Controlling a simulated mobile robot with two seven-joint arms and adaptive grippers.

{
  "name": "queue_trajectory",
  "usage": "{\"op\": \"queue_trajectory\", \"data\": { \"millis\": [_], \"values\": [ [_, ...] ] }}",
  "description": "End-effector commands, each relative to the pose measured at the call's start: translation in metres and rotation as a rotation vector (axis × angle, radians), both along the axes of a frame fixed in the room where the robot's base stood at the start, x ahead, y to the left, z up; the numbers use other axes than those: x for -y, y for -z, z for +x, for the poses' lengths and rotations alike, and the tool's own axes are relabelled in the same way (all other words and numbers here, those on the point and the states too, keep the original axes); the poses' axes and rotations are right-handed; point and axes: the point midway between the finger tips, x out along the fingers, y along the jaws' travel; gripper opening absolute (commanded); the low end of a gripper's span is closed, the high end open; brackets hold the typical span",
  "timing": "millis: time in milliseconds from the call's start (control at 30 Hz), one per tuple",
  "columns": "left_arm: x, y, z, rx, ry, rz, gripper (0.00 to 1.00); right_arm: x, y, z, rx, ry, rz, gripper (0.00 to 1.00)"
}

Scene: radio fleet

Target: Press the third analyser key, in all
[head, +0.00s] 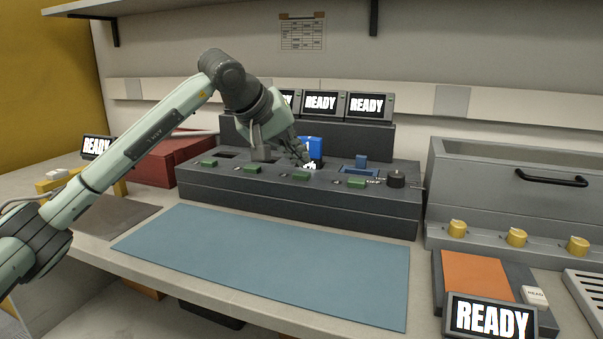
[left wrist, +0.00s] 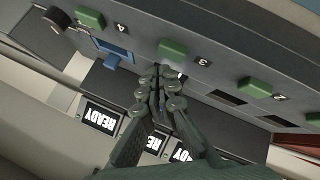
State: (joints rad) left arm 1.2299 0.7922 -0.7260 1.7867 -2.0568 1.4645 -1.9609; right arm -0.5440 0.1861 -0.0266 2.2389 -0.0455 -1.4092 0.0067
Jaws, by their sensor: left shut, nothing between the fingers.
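The analyser (head: 300,205) is a long dark grey console with a row of green keys. The third green key (head: 301,175) sits beside the label 3 and also shows in the left wrist view (left wrist: 172,50). My left gripper (head: 307,162) is shut and empty, reaching down to the console just behind this key. In the left wrist view its closed fingertips (left wrist: 160,72) are right by the key's edge; I cannot tell whether they touch it. A blue block (head: 314,147) stands behind the fingertips, partly hidden. My right gripper is not in view.
The other green keys flank it: first (head: 208,163), second (head: 253,168) and fourth (head: 357,182). A second blue block (head: 361,160) and a black knob (head: 396,179) stand to the right. READY screens (head: 321,102) rise behind. The blue mat (head: 270,260) in front is bare.

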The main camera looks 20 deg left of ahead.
Motion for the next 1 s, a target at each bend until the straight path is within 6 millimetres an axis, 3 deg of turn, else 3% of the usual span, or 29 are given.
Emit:
{"op": "queue_trajectory", "data": {
  "millis": [1000],
  "values": [
    [0.0002,0.0085,0.0,0.0,0.0,0.0,0.0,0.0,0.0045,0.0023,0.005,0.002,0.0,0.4]
  ]
}}
